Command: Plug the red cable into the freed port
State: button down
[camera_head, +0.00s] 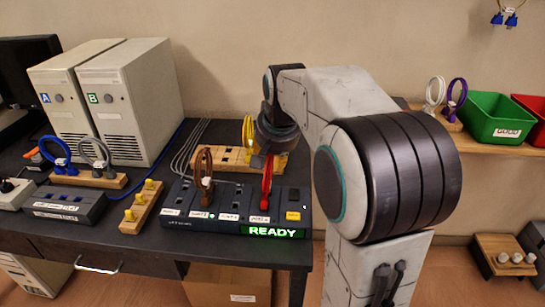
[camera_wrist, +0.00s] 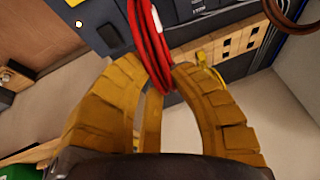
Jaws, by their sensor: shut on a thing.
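The red cable (camera_head: 267,182) hangs upright below my gripper (camera_head: 269,150) in the head view. Its lower end meets the top of the dark port box (camera_head: 180,204) near the right-hand port labels; I cannot tell whether its plug is seated. In the wrist view the yellow fingers of my gripper (camera_wrist: 155,72) are closed around the bundled red cable (camera_wrist: 150,38). A brown cable (camera_head: 205,165) stands in a port further left on the box. The box's green screen (camera_head: 272,232) reads READY. The exact port under the red plug is hidden.
A wooden rack (camera_head: 218,156) with a yellow cable (camera_head: 247,132) stands behind the box. Left are a yellow-knobbed wooden block (camera_head: 140,208), a grey socket box (camera_head: 65,205) and two computer towers (camera_head: 130,105). A green bin (camera_head: 495,118) sits on the right shelf.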

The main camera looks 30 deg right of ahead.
jog(key=shift+c, duration=1.7)
grip_release()
jog(key=d+p+v, duration=0.1)
jog(key=p+v, duration=0.3)
jog(key=v, duration=0.3)
jog(key=shift+a+r+p, duration=0.25)
jog(key=shift+a+p, duration=0.15)
jog(key=shift+a, duration=0.15)
jog(key=shift+s, duration=0.1)
